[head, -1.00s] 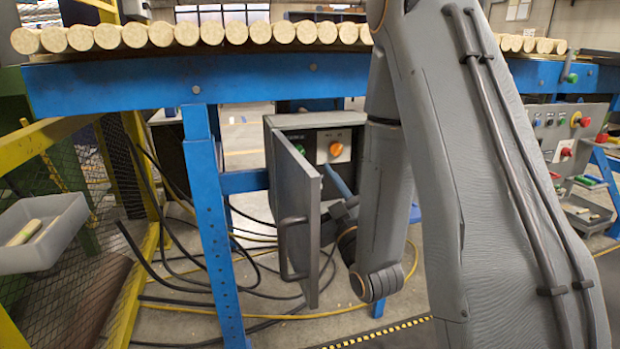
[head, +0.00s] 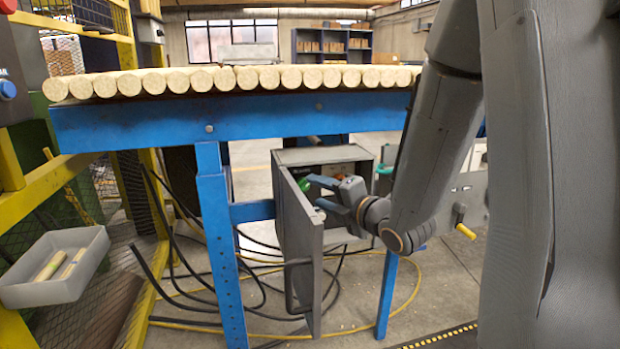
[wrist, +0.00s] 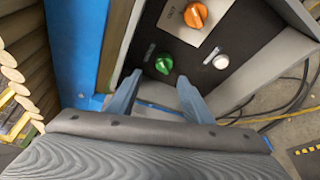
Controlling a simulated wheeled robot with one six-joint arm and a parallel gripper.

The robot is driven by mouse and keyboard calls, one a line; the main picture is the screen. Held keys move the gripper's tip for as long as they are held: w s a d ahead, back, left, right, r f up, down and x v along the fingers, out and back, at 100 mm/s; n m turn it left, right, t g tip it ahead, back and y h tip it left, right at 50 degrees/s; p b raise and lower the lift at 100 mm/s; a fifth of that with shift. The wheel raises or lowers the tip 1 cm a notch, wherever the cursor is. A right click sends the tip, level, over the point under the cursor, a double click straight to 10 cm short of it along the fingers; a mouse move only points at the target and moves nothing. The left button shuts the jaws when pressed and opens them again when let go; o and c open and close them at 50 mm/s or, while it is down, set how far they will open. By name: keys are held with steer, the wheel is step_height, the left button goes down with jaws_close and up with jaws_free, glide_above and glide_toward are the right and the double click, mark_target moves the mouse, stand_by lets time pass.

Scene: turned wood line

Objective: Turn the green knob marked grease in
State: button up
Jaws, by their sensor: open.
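The green knob (wrist: 164,64) sits on the dark front panel of a grey box. In the head view it shows (head: 305,185) inside the box, just past the open door's edge. My gripper (wrist: 158,84) is open and empty. Its two blue fingers point at the panel, and the green knob shows between and just beyond their tips in the wrist view. The gripper (head: 317,191) also shows in the head view, reaching in beside the door. I cannot tell whether the fingers touch the knob. The small label beside it is unreadable.
An orange knob (wrist: 195,15) on a pale plate and a white knob (wrist: 221,61) are close by on the same panel. The box's grey door (head: 300,255) stands open towards me. A blue table leg (head: 217,245) stands left of it. Cables (head: 262,290) lie on the floor.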

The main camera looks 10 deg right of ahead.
mark_target(307, 186)
steer(key=shift+w+a+f+n+g+h+b, duration=0.2)
steer(key=shift+w+n, duration=0.35)
steer(key=shift+w, duration=0.55)
steer(key=shift+w+a+f+n+g+b, duration=0.2)
steer(key=shift+w+n, duration=0.3)
steer(key=shift+w, duration=0.6)
steer(key=shift+w+a+f+n+g+h+p, duration=0.1)
steer(key=shift+w+a+n, duration=0.35)
steer(key=shift+w, duration=0.65)
steer(key=shift+d, duration=0.15)
steer(key=c, duration=1.1)
steer(key=shift+o, duration=0.2)
